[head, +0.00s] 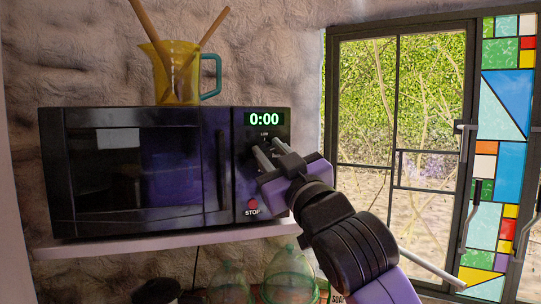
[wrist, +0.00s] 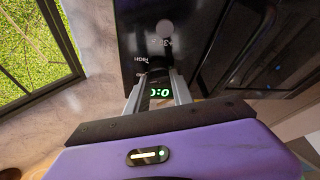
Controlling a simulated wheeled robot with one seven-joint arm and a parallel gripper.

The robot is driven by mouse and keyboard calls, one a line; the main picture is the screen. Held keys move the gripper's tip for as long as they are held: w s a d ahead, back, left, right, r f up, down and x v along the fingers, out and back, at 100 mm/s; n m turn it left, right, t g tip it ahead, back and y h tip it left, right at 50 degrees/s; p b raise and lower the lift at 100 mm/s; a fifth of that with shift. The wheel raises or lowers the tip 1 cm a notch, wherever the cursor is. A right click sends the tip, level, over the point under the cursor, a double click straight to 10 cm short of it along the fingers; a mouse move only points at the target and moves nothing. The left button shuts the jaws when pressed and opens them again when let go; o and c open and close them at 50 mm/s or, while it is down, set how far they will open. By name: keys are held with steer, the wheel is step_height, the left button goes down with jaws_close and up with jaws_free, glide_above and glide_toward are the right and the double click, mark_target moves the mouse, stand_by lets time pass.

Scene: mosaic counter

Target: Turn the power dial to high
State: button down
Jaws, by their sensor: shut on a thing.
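The black microwave (head: 140,165) stands on a shelf, its door at the left and control panel at the right. Its green display (head: 264,119) reads 0:00. My gripper (head: 262,152) is at the panel just below the display, fingers shut on the power dial. The fingers and my wrist hide most of the dial, so its pointer setting cannot be read. In the wrist view my gripper (wrist: 158,76) has a finger on each side of the dial's place, and a small upside-down "HIGH" label (wrist: 147,60) shows near the fingertips. The red STOP button (head: 253,205) is lower on the panel.
A yellow jug (head: 176,75) with wooden utensils stands on top of the microwave. The shelf (head: 170,247) runs beneath it, with glassware (head: 290,275) below. A window (head: 400,120) and stained glass panel (head: 505,130) are at the right. The microwave's door handle (head: 222,165) is left of my gripper.

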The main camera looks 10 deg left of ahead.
steer(key=m+t+h, duration=0.1)
steer(key=m, duration=0.3)
steer(key=m+t+h+b, duration=0.1)
steer(key=m+h, duration=0.1)
steer(key=m, duration=0.2)
steer(key=shift+s+a+f+h, duration=0.1)
steer(key=shift+a+h, duration=0.1)
steer(key=shift+h, duration=0.1)
steer(key=shift+d+m+t+h+b, duration=0.15)
steer(key=shift+m+h+b, duration=0.2)
steer(key=shift+m+h, duration=0.9)
steer(key=shift+a+m+t+h+b, duration=0.15)
steer(key=shift+m+h+b, duration=0.2)
steer(key=shift+m, duration=1.7)
steer(key=shift+d, duration=0.15)
steer(key=c, duration=1.1)
jaws_free()
steer(key=shift+s+f, duration=0.1)
steer(key=shift+s, duration=0.15)
steer(key=b+v, duration=0.2)
steer(key=v, duration=0.5)
